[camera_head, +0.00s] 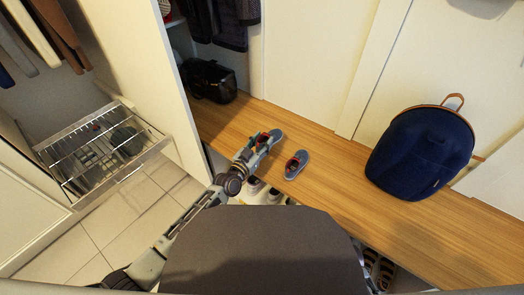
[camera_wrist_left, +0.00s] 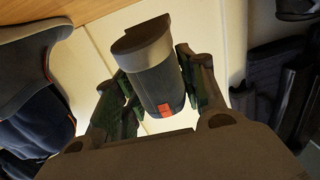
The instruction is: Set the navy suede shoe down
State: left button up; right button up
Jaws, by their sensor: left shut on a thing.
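A navy suede shoe (camera_head: 276,135) with a red lining is at the left part of the wooden bench top. My left gripper (camera_head: 262,143) is shut on it. In the left wrist view the shoe (camera_wrist_left: 158,82) sits between the two fingers, its grey sole edge and a small orange tag showing. A matching navy shoe (camera_head: 296,165) rests on the bench just to the right, apart from the held one; it also shows at the left of the wrist view (camera_wrist_left: 22,40). I cannot tell whether the held shoe touches the bench. My right gripper is not in view.
The wooden bench (camera_head: 350,205) has free room between the shoes and a navy backpack (camera_head: 421,153). A black bag (camera_head: 209,80) stands at its far left end. Several shoes sit in cubbies below the front edge. A wire drawer (camera_head: 105,150) stands open at left.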

pick_arm(q)
jog(key=shift+f+b, duration=1.2)
jog(key=shift+f, duration=1.1)
jog(key=o, duration=1.2)
jog(key=shift+c, duration=0.2)
jog(key=shift+f+b, duration=0.25)
jog(key=shift+b, duration=0.05)
